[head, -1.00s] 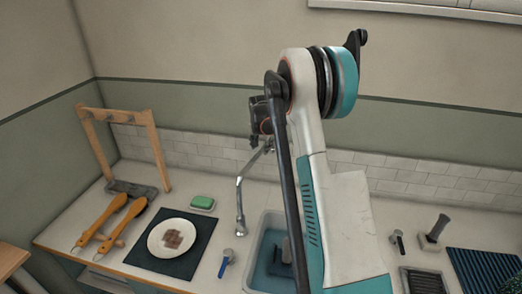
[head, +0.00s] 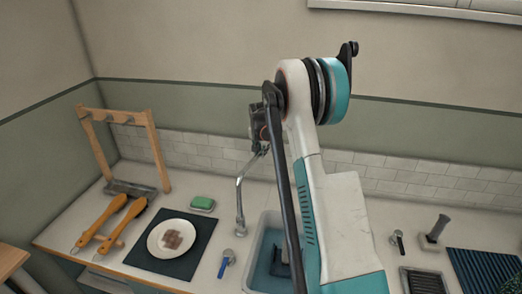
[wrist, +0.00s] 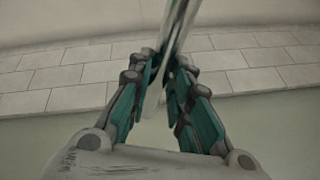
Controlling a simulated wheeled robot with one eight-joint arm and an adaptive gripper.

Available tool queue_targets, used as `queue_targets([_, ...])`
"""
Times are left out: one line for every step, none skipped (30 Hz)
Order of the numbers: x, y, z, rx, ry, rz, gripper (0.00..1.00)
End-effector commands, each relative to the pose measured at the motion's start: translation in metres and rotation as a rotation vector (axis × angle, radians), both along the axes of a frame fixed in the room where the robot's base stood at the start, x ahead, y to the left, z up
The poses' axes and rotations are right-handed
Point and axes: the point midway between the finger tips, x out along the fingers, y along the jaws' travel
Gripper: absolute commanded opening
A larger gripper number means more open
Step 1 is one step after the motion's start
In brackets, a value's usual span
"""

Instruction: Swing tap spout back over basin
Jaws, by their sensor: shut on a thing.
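The tap spout (head: 239,205) is a chrome tube. In the head view its outlet hangs at the left, outside the rim of the basin (head: 248,270), over the counter. Its upper end runs up to my gripper (head: 262,150), which is mostly hidden behind my arm. In the wrist view my gripper (wrist: 166,78) has its teal fingers closed on the shiny tube of the spout (wrist: 180,28), which slants up between them. The tap's base is hidden by my arm, as is much of the basin.
A black-handled lever (head: 398,240) is right.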

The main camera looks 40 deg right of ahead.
Motion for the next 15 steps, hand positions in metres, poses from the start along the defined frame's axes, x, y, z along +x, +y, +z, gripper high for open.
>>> queue_targets([-0.001, 0.000, 0.000, 0.000, 0.000, -0.003, 0.00])
queue_targets([-0.001, -0.001, 0.000, 0.000, 0.000, -0.005, 0.00])
queue_targets([-0.002, -0.001, 0.000, 0.000, 0.001, -0.012, 0.00])
queue_targets([-0.003, -0.002, 0.000, 0.001, 0.000, -0.019, 0.00])
queue_targets([-0.005, -0.002, 0.000, 0.000, -0.001, -0.026, 0.00])
queue_targets([-0.007, -0.003, -0.001, 0.001, 0.000, -0.038, 0.00])
queue_targets([-0.009, -0.004, -0.001, 0.001, 0.000, -0.049, 0.00])
queue_targets([-0.011, -0.005, -0.001, 0.000, 0.000, -0.063, 0.00])
queue_targets([-0.015, -0.007, -0.001, -0.001, 0.000, -0.083, 0.00])
queue_targets([-0.018, -0.008, -0.001, 0.000, -0.001, -0.099, 0.00])
queue_targets([-0.021, -0.009, -0.001, 0.000, -0.001, -0.119, 0.00])
queue_targets([-0.027, -0.011, -0.001, -0.001, 0.000, -0.146, 0.00])
queue_targets([-0.031, -0.012, -0.002, -0.002, 0.000, -0.168, 0.00])
queue_targets([-0.035, -0.013, -0.002, 0.000, 0.000, -0.192, 0.00])
queue_targets([-0.041, -0.015, -0.002, -0.001, 0.001, -0.226, 0.00])
